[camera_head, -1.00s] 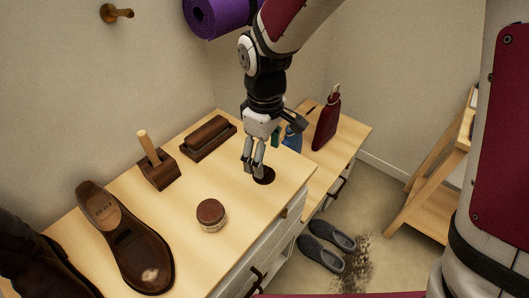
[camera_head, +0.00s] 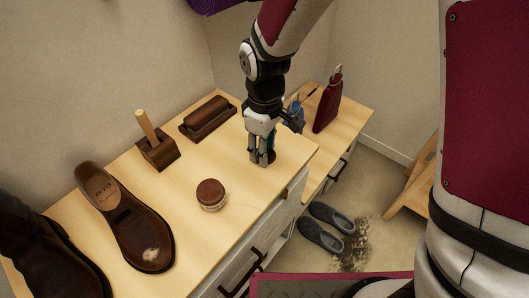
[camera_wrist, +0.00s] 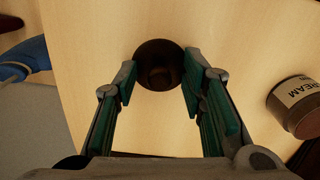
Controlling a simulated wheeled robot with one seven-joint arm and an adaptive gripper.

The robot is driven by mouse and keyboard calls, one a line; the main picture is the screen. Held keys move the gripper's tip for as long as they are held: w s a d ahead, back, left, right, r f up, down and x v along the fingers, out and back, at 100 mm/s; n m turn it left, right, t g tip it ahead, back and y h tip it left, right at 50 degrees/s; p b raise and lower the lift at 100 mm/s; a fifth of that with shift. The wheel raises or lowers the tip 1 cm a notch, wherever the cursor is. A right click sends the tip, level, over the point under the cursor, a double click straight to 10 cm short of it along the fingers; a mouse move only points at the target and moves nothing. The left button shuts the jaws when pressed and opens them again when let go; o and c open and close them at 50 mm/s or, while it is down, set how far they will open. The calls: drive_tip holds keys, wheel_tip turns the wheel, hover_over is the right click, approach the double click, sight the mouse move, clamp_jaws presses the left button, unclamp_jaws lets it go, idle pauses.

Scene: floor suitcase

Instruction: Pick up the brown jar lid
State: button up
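The brown jar lid (camera_wrist: 158,64) is a dark, round, hollow-looking disc lying on the light wooden top. In the wrist view it sits between and just beyond the fingertips. In the head view only part of the lid (camera_head: 271,156) shows beside my fingers, which hide the rest. My gripper (camera_head: 262,163) points down over it. In the wrist view my gripper (camera_wrist: 160,82) is open, one green-padded finger on each side of the lid. I cannot tell whether the fingers touch it.
A cream jar (camera_head: 211,196) with a brown top stands left of my gripper; it also shows in the wrist view (camera_wrist: 295,106). A brush in a tray (camera_head: 207,118), a wooden-handled block (camera_head: 157,151) and a brown shoe (camera_head: 128,220) are farther left. A red bottle (camera_head: 327,108) stands to the right.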

drive_tip(key=shift+s+f, duration=0.1)
drive_tip(key=shift+f, duration=0.05)
clamp_jaws()
